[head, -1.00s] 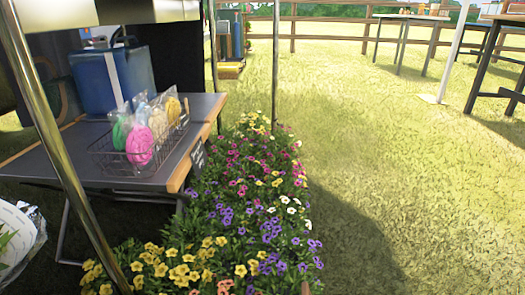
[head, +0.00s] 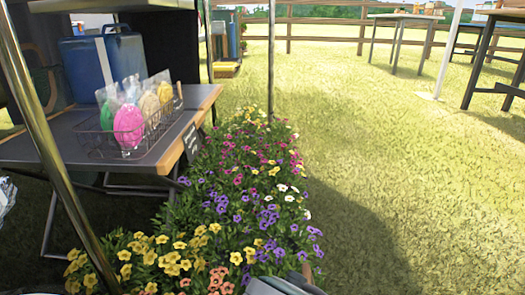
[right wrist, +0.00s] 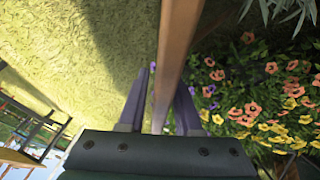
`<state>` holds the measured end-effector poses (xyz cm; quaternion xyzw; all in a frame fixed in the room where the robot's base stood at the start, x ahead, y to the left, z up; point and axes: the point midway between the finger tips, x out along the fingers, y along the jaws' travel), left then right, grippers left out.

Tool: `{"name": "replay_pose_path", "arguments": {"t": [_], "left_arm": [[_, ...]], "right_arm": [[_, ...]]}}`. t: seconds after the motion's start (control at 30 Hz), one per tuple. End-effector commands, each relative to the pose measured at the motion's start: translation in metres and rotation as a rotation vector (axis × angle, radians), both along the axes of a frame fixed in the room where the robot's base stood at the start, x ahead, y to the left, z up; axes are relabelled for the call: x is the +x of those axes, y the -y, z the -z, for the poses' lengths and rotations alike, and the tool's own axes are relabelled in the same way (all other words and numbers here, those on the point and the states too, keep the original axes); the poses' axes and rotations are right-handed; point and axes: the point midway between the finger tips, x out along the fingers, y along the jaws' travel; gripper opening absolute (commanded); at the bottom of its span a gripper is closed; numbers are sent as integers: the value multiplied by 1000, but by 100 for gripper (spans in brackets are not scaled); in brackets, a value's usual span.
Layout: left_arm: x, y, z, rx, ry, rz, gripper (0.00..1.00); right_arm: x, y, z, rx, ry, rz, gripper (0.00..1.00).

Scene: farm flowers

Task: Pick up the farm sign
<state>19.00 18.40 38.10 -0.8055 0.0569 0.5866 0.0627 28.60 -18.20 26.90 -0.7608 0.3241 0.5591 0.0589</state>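A small dark sign (head: 192,142) with faint pale marks hangs at the right front edge of the table in the head view. Its writing is too small to read, and I cannot tell if it is the farm sign. My right gripper (right wrist: 160,105) is open in the right wrist view, its two purple-grey fingers apart. A long brown wooden bar (right wrist: 180,55) runs down the picture and shows between the fingers. I cannot tell whether it is within their reach or below them. The right wrist view shows no sign face. My left gripper is not in view.
A bed of yellow, purple and pink flowers (head: 240,200) lies right of the table (head: 205,98). A wire basket (head: 100,143) holds wrapped colored items. A metal pole (head: 55,165) stands at left, a thinner one (head: 271,60) behind the flowers. Open grass (head: 400,150) lies right.

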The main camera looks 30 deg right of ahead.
Motion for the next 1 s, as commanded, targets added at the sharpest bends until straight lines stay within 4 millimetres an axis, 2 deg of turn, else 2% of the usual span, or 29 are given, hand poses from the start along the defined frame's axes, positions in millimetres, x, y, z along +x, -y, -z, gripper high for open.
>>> {"name": "replay_pose_path", "arguments": {"t": [0.03,0.27,1.0], "left_arm": [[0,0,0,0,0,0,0],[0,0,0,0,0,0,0],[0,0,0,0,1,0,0]], "right_arm": [[0,0,0,0,0,0,26],[0,0,0,0,0,0,0],[0,0,0,0,0,0,0]]}}
